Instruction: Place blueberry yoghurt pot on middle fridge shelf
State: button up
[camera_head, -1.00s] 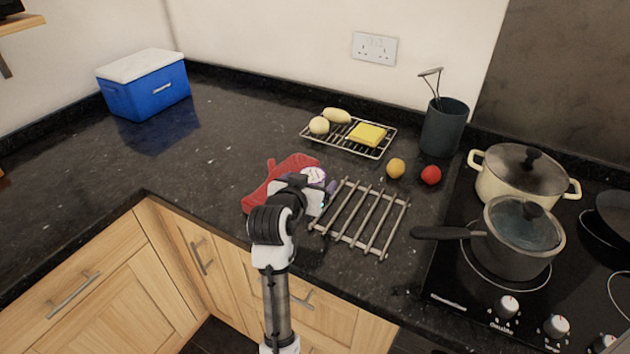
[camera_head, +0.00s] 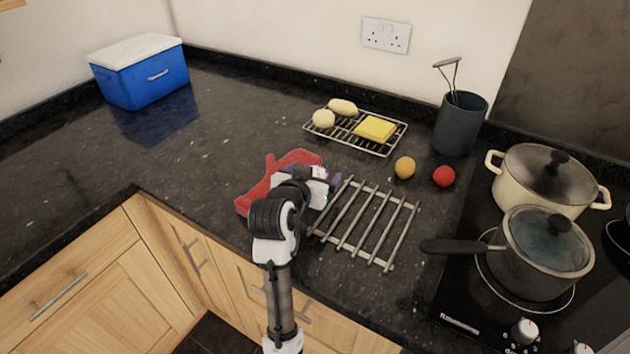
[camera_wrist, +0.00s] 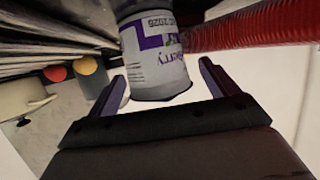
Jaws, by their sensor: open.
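The blueberry yoghurt pot (camera_wrist: 155,55) is white with a purple label printed "berry". In the wrist view it sits at upper centre, between the two finger lines. My gripper (camera_wrist: 165,88) is open, with one dark finger on each side of the pot and visible gaps. In the head view my gripper (camera_head: 324,184) is over the worktop between a red mitt and a metal rack, and hides most of the pot. No fridge shelf is in view.
The red mitt (camera_head: 262,192) lies left of my gripper and the metal rack (camera_head: 367,226) right of it. Behind are a wire rack (camera_head: 346,139) with potatoes and butter, plus yellow (camera_head: 404,167) and red (camera_head: 444,176) balls. Pans stand right.

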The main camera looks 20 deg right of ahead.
jog(key=shift+s, duration=0.1)
jog(key=shift+c, duration=1.3)
jog(key=c, duration=1)
jog(key=shift+r, duration=0.1)
